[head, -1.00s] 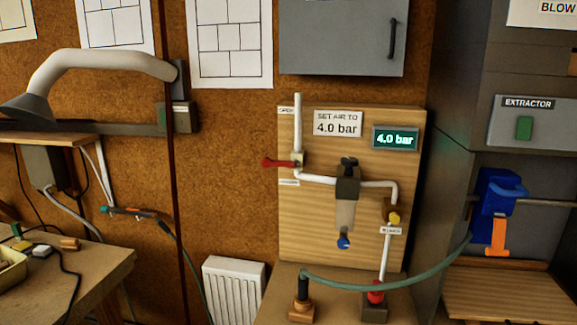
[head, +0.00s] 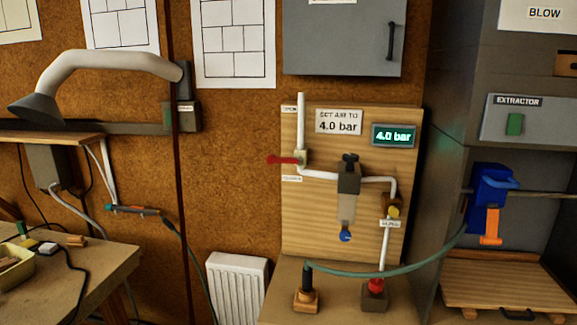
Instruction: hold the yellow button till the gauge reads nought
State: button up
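The yellow button (head: 393,212) sits on a small brown block at the right of the wooden air panel (head: 320,235), above a small white label. Nothing touches it. The gauge (head: 394,136) is a dark display at the panel's upper right and reads 4.0 bar in green. The red lever (head: 284,160) at the panel's left points sideways to the left. My gripper is not in view.
A regulator (head: 348,178) with a blue knob below hangs mid-panel. A green hose (head: 390,272) sags across the panel's foot to a blue and orange tool (head: 491,200). A workbench (head: 105,265) stands at left, a white radiator (head: 238,285) beside the panel.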

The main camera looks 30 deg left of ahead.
aim_at(393, 210)
jog(key=z, duration=0.25)
jog(key=k, duration=0.65)
jog(key=u, duration=1.35)
jog(key=i, duration=1)
jog(key=u, duration=0.1)
